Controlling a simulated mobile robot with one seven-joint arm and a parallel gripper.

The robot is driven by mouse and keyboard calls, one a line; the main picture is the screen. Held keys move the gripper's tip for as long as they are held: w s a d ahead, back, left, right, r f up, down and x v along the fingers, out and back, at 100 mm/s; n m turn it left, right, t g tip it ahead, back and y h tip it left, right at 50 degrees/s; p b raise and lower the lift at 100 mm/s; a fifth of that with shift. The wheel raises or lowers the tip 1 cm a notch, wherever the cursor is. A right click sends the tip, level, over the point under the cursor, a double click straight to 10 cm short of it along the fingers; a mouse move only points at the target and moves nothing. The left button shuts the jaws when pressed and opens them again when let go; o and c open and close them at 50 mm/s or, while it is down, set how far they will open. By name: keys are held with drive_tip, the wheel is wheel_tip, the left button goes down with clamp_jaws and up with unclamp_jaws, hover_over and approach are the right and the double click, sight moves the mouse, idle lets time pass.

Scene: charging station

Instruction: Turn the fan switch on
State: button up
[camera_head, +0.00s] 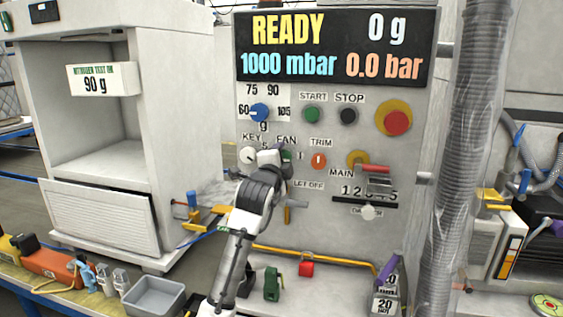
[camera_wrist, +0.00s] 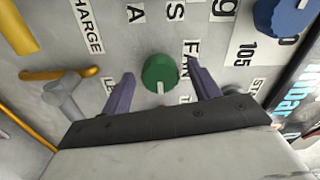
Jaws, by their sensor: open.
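The fan switch is a round green knob (camera_wrist: 160,73) on the grey panel, beside the FAN label (camera_wrist: 188,62). A white mark on it points down in the wrist view. In the head view my gripper hides most of the knob (camera_head: 287,155), below its FAN label (camera_head: 286,139). My gripper (camera_wrist: 160,84) is open, with one purple finger on each side of the knob. Gaps show between the knob and both fingers. In the head view my gripper (camera_head: 279,156) is at the panel, but I cannot tell its exact distance from the surface.
A blue dial (camera_head: 260,112), a white key knob (camera_head: 248,155), an orange trim knob (camera_head: 319,160) and a green start button (camera_head: 311,114) surround the switch. A yellow pipe (camera_head: 325,258) runs below. A large ribbed duct (camera_head: 462,130) stands to the right.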

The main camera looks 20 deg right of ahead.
drive_tip(key=b+v, duration=0.2)
drive_tip(key=v, duration=1.2)
drive_tip(key=shift+b, duration=0.4)
